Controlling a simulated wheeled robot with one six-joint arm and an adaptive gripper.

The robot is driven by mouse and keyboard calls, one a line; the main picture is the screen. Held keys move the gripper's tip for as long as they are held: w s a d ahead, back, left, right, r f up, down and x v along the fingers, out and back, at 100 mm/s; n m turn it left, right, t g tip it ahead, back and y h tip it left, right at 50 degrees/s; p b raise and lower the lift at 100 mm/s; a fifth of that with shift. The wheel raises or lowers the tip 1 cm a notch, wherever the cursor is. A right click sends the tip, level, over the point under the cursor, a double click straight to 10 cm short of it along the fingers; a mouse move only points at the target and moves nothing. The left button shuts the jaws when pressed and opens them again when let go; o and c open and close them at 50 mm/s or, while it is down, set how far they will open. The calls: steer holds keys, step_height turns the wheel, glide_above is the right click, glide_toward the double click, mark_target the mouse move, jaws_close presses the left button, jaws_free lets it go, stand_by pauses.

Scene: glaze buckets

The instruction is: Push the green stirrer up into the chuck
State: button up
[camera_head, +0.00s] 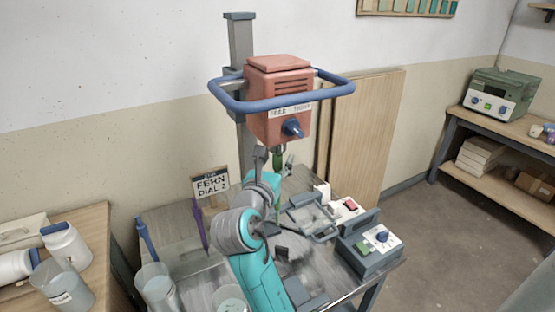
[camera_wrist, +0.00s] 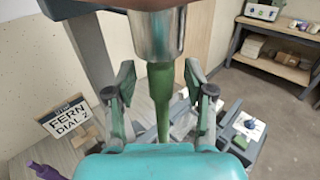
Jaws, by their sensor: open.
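The green stirrer (camera_wrist: 162,88) stands upright in the wrist view, its top at the lower mouth of the metal chuck (camera_wrist: 157,36). I cannot tell how far it sits inside. It also shows in the head view (camera_head: 278,158) below the red mixer head (camera_head: 279,100). My gripper (camera_wrist: 161,84) is open, with one finger on each side of the stirrer and a visible gap to both. My gripper also shows in the head view (camera_head: 273,160), just below the mixer head. The stirrer's lower end is hidden behind my wrist.
A blue guard bar (camera_head: 270,104) rings the mixer head. A sign reading "FERN DIAL 2" (camera_head: 211,185) and a purple stirrer (camera_head: 200,225) stand left of my arm. A control box (camera_head: 368,250) sits on the right of the bench. Several clear buckets (camera_head: 157,288) are at lower left.

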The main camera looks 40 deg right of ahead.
steer(key=v, duration=1.1)
steer(key=s+a+f+m+t+y, duration=0.2)
steer(key=s+a+f+y, duration=0.15)
steer(key=f, duration=0.45)
steer(key=s+a+f+m+t+y, duration=0.1)
steer(key=s+a+f+t+y, duration=0.2)
steer(key=f, duration=0.5)
steer(key=s+a+f+m+t+y, duration=0.1)
steer(key=s+a+f+m+y, duration=0.15)
steer(key=f+y, duration=0.4)
steer(key=s+a+f+m+y, duration=0.1)
steer(key=s+a+m, duration=0.1)
steer(key=s+m, duration=0.7)
steer(key=s+a+f+m+y, duration=0.1)
steer(key=s+a+f+m, duration=0.1)
steer(key=s+m, duration=0.7)
steer(key=shift+s+y, duration=0.4)
steer(key=shift+s, duration=3.15)
steer(key=shift+a, duration=0.1)
steer(key=shift+c, duration=0.3)
